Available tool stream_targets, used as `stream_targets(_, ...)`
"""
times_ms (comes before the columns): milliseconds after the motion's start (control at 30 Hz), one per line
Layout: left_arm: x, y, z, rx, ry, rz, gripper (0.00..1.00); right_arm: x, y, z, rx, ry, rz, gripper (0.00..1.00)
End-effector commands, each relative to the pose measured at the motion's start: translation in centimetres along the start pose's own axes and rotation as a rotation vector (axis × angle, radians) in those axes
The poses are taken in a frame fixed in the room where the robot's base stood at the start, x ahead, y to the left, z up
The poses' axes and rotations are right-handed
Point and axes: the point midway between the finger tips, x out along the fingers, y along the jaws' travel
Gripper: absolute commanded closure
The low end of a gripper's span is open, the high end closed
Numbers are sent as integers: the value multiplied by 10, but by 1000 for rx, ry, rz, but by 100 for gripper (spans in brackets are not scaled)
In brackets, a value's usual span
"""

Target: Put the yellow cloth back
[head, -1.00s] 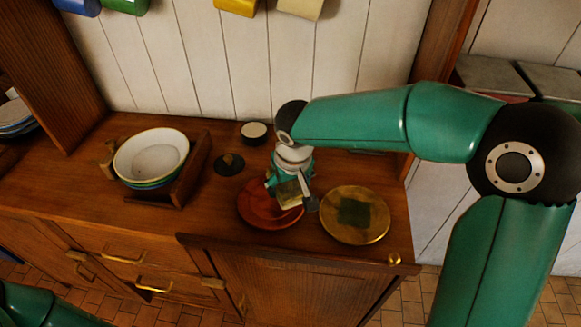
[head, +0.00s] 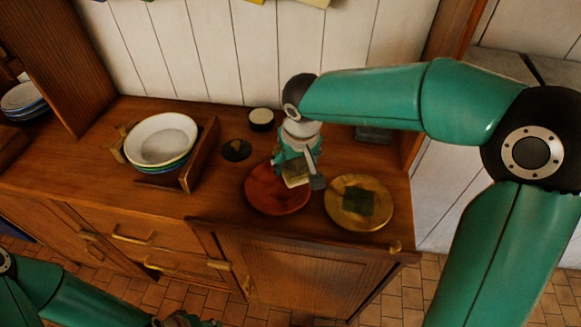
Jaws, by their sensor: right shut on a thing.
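The yellow cloth (head: 296,177) shows as a small pale yellow patch at the jaws of my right gripper (head: 298,168). The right gripper is shut on it, over the far part of a red plate (head: 272,199) on the wooden counter. I cannot tell whether the cloth touches the plate. To the right is a brass-coloured plate (head: 378,213) with a dark green square cloth (head: 359,204) lying on it. My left gripper (head: 187,320) shows only in part at the bottom edge, low in front of the cabinet; its jaws cannot be made out.
A wooden rack (head: 203,155) with stacked bowls (head: 160,138) stands on the counter's left. A dark round item (head: 236,150) and a white-topped dark pot (head: 262,118) stand behind the red plate. A glassy block (head: 373,134) lies under my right forearm.

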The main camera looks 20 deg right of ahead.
Motion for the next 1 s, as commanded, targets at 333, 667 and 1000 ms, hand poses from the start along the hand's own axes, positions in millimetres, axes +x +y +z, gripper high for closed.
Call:
stream_targets(333,54,-20,0,0,0,0,60,32,33,-5,328,-14,85,60)
stream_targets(667,62,-22,0,0,0,0,60,37,62,-24,524,-21,137,60)
stream_targets(1000,27,-10,0,0,0,0,60,56,105,-96,522,-22,137,60)
